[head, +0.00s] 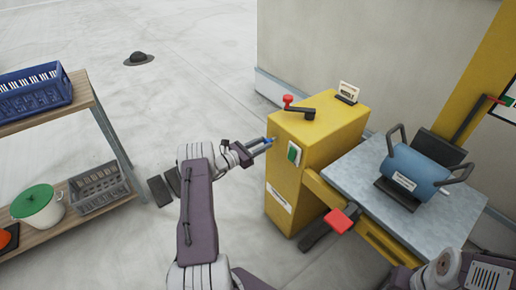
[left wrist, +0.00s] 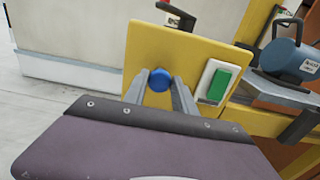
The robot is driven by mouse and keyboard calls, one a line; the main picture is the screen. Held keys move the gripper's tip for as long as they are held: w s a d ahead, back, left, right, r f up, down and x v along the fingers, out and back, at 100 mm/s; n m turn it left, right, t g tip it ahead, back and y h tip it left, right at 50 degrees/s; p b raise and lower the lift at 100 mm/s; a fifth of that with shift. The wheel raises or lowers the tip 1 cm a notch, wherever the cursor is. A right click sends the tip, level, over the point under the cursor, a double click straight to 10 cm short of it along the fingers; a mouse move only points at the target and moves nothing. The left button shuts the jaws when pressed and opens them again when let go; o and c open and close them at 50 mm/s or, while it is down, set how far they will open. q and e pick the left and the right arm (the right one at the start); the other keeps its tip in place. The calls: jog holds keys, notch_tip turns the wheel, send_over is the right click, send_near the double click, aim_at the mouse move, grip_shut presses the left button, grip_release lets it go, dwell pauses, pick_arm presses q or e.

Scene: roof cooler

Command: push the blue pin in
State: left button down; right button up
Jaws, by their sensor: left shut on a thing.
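The blue pin (head: 269,139) sits at the left-facing side of the yellow machine cabinet (head: 286,190), near its top. In the left wrist view the round blue head of the pin (left wrist: 159,79) stands against the yellow panel (left wrist: 190,52), left of a green button. My left gripper (head: 262,145) reaches in from the left, its two grey fingers shut on the pin. In the left wrist view the gripper's fingers (left wrist: 160,92) lie on either side of the blue head. The pin's shaft is hidden. My right gripper is not in view.
A green button (head: 293,153) is beside the pin. A red-knobbed crank (head: 299,109) tops the cabinet. A red pad (head: 341,221) juts out below the grey worktop (head: 357,169), which bears a blue cylinder (head: 416,172).

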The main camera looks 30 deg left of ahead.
pick_arm(q)
jog(key=shift+x, duration=0.75)
jog(key=shift+w, duration=0.1)
jog(key=shift+r, duration=0.15)
jog(key=c, duration=1.2)
grip_release()
jog(key=shift+o, duration=0.8)
jog(key=shift+w+d, duration=0.1)
jog(key=shift+w, duration=0.05)
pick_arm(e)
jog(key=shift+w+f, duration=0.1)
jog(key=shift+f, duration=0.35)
pick_arm(q)
jog(key=p+v, duration=0.1)
jog(key=v, duration=0.8)
jog(key=shift+p, duration=0.3)
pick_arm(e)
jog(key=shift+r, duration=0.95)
